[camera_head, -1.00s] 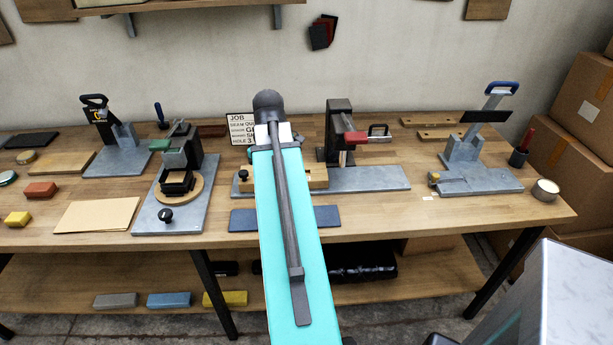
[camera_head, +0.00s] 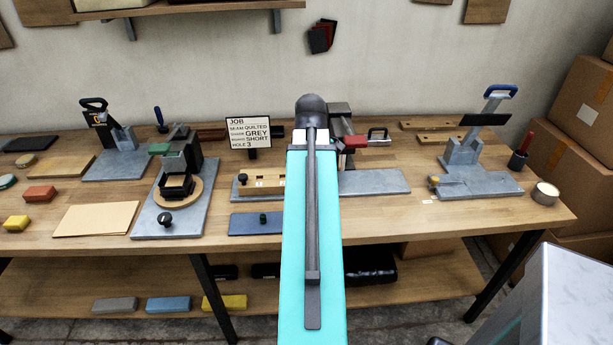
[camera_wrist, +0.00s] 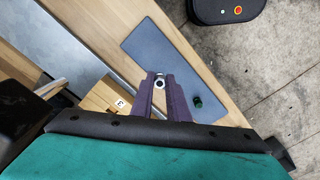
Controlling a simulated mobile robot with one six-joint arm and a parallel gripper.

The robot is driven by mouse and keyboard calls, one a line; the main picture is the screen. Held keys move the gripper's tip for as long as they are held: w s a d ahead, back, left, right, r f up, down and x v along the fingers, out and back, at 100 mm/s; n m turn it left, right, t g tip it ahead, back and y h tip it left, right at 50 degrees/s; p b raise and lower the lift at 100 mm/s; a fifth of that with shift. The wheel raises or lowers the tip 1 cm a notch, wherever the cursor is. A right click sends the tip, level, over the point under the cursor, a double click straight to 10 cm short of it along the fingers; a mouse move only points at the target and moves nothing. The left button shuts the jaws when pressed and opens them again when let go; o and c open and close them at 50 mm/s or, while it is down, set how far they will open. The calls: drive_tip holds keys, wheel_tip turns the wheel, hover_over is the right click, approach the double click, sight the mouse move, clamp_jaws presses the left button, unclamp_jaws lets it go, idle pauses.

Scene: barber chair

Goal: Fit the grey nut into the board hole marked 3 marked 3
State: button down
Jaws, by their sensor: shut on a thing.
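In the wrist view, my gripper (camera_wrist: 159,83) is shut on the grey nut (camera_wrist: 160,84), a small light ring with a dark centre at the fingertips. It is held over the edge of a dark blue-grey mat (camera_wrist: 150,47). The wooden board (camera_wrist: 97,99) with a "3" on its face is just left of the fingers, partly hidden by my gripper; its hole cannot be seen clearly. In the head view, the board (camera_head: 267,182) lies on a grey metal plate, and my arm hides my gripper and the nut.
A dark knob-like part (camera_wrist: 197,101) rests on the mat, right of the fingers. A job card (camera_head: 248,133) reading grey, hole 3 stands behind the board. A red-handled clamp (camera_head: 354,141) stands at the right. A fixture with a round wooden disc (camera_head: 178,198) is left.

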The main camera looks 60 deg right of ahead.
drive_tip(key=shift+w+d+f+p, duration=0.25)
drive_tip(key=shift+w+d+p, duration=0.4)
drive_tip(key=shift+w+d, duration=1.1)
drive_tip(key=shift+w+d+f+p, duration=0.2)
drive_tip(key=shift+w+d+p, duration=0.7)
drive_tip(key=shift+d, duration=1.5)
drive_tip(key=shift+w+d+f+p, duration=0.25)
drive_tip(key=shift+w+d+p, duration=0.15)
drive_tip(key=shift+w+d, duration=1.45)
drive_tip(key=shift+s+d, duration=0.2)
drive_tip(key=shift+d, duration=0.1)
drive_tip(key=shift+w+d, duration=0.15)
drive_tip(key=shift+d, duration=0.1)
drive_tip(key=shift+f+p, duration=0.95)
drive_tip(key=shift+f, duration=0.85)
drive_tip(key=shift+f, duration=0.15)
drive_tip(key=c, duration=1.7)
unclamp_jaws()
drive_tip(key=shift+r+b, duration=1.45)
drive_tip(key=shift+r, duration=4.75)
